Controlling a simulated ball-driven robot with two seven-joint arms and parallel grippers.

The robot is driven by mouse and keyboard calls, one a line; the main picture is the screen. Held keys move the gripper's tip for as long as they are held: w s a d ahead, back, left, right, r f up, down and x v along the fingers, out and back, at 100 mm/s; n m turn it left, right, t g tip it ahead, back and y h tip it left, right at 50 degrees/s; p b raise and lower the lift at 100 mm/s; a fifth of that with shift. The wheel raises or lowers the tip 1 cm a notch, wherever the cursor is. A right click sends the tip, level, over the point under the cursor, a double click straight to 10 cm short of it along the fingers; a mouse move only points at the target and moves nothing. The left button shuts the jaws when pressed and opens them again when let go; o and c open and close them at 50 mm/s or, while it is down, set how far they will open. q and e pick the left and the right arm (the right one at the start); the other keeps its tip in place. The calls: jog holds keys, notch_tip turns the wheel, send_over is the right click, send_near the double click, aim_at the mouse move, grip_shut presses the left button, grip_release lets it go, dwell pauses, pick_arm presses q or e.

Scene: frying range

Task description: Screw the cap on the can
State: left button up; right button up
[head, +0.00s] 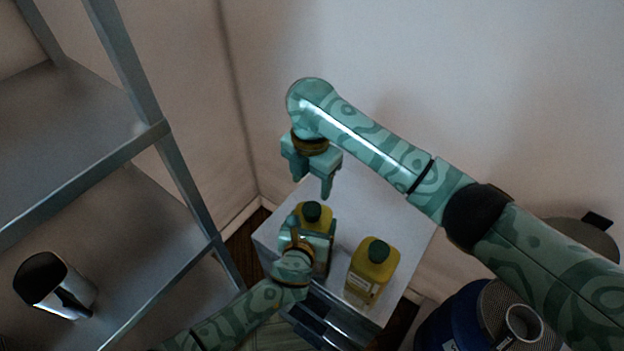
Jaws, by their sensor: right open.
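A yellow can (318,218) with a dark green cap (312,211) on its top stands upright on a small white-topped cabinet (345,215). From this view I cannot tell how tightly the cap sits. My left gripper (313,238) comes from the front left and has its fingers on the can's sides, hiding much of its body. My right gripper (312,187) hangs above the can, pointing down. It is open and empty, apart from the cap below it.
A second yellow can (373,268) with a dark green cap stands to the right on the same cabinet. A metal shelf rack (170,190) fills the left, with a shiny metal container (55,285) on it. A blue bin (462,318) is at lower right. Walls close off the back.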

aim_at(312, 208)
jog(key=shift+s+f, duration=0.1)
jog(key=shift+f, duration=0.1)
jog(key=shift+f, duration=3.85)
